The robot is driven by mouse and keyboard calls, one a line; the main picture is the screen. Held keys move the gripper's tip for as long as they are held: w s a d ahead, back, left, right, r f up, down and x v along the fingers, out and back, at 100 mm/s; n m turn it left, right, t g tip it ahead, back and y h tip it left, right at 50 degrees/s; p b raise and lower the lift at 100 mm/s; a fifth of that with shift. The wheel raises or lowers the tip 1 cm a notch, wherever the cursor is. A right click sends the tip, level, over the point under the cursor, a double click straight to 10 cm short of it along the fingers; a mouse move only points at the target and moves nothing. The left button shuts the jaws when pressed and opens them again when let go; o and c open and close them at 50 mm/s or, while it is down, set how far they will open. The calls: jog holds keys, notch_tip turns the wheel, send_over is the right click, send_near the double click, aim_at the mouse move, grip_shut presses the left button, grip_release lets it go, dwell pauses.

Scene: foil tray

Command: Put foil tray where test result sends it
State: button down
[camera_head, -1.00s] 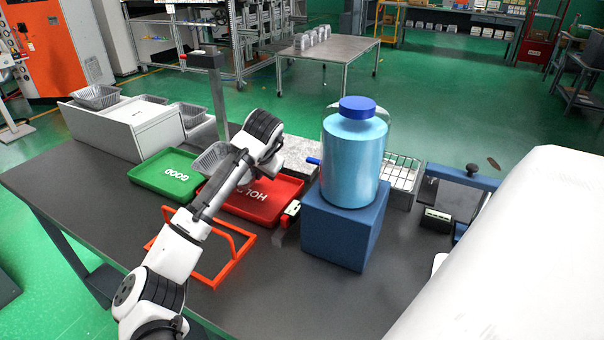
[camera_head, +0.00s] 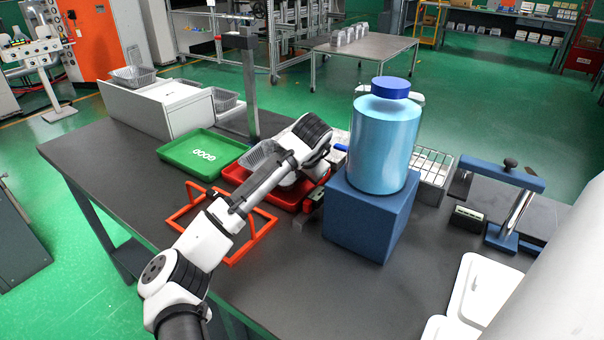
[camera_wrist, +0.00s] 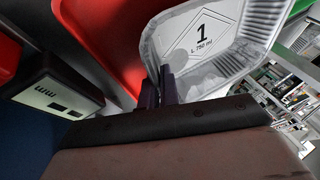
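The foil tray (camera_head: 257,154) is silver, with fluted walls, and sits over the red tray (camera_head: 236,173) in the head view, partly behind my arm. In the wrist view the foil tray (camera_wrist: 232,68) shows its base, marked "1 L. 750 ml". My gripper's dark fingers (camera_wrist: 159,86) are close together on the tray's near rim. In the head view my wrist hides the fingers. The green tray (camera_head: 190,164) marked GOOD is empty, left of the red one. I cannot tell whether the foil tray touches the red tray.
A blue block (camera_head: 366,222) with a large blue bottle (camera_head: 384,140) stands close to the right of my wrist. A small meter (camera_wrist: 58,92) is near the gripper. An orange frame (camera_head: 238,252) lies in front. More foil trays (camera_head: 133,76) are at the back left.

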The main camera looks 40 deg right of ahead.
jog(key=shift+s+a, duration=0.2)
jog(key=shift+a, duration=0.3)
dwell(0.7)
jog(key=c, duration=1.6)
grip_release()
jog(key=shift+o, duration=0.2)
jog(key=v, duration=1.3)
jog(key=shift+r+b, duration=0.4)
jog(key=shift+s+a, duration=0.1)
